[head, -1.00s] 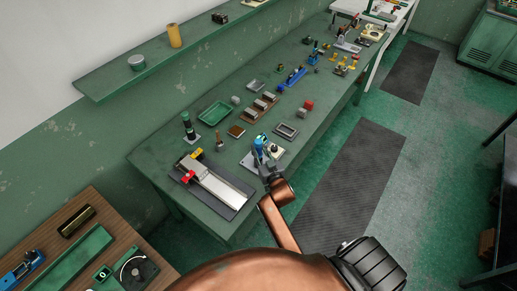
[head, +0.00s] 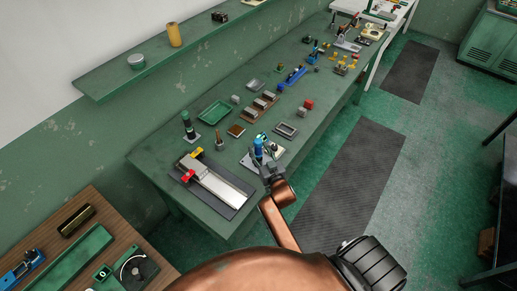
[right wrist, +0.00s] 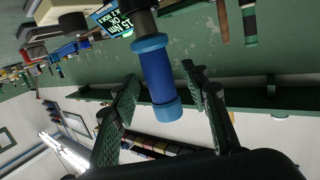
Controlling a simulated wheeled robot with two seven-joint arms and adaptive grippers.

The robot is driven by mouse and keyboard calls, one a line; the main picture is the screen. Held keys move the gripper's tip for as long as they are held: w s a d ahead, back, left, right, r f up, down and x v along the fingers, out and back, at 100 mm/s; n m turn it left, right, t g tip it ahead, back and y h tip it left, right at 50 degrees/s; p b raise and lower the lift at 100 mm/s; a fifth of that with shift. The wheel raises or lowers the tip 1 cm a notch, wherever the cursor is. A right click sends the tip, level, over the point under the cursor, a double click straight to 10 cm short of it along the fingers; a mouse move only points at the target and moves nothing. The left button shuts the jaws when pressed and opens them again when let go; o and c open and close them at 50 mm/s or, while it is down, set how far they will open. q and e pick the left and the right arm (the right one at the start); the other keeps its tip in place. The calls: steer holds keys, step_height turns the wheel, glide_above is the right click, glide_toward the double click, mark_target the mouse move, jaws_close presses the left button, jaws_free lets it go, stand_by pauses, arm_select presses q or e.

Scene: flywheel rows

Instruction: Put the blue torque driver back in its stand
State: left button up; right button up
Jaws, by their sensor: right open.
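The blue torque driver (head: 258,148) stands roughly upright over a light grey plate (head: 247,160) near the front edge of the green bench. In the right wrist view its blue handle (right wrist: 158,75) lies between the two fingers, with a gap visible beside each. My right gripper (head: 267,172) is open around the handle; it also shows in the right wrist view (right wrist: 160,78). How the driver's lower end sits in the stand is hidden. My left gripper is not in view.
A silver slide fixture with red and yellow parts (head: 215,187) lies left of the driver.

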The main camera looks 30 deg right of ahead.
steer(key=v, duration=1.1)
steer(key=shift+r, duration=0.15)
steer(key=s+f+n+g+y, duration=0.1)
steer(key=s+f+g, duration=0.5)
steer(key=s, duration=0.7)
steer(key=s+f+n+g+y, duration=0.1)
steer(key=s+f+g, duration=0.55)
steer(key=s, duration=0.55)
step_height(320, 180, down, 33)
steer(key=s+a+g+b, duration=0.2)
steer(key=b, duration=0.1)
steer(key=s+f+n+b, duration=0.1)
steer(key=s+f, duration=1.8)
steer(key=shift+g+y+b, duration=0.3)
steer(key=shift+g, duration=0.05)
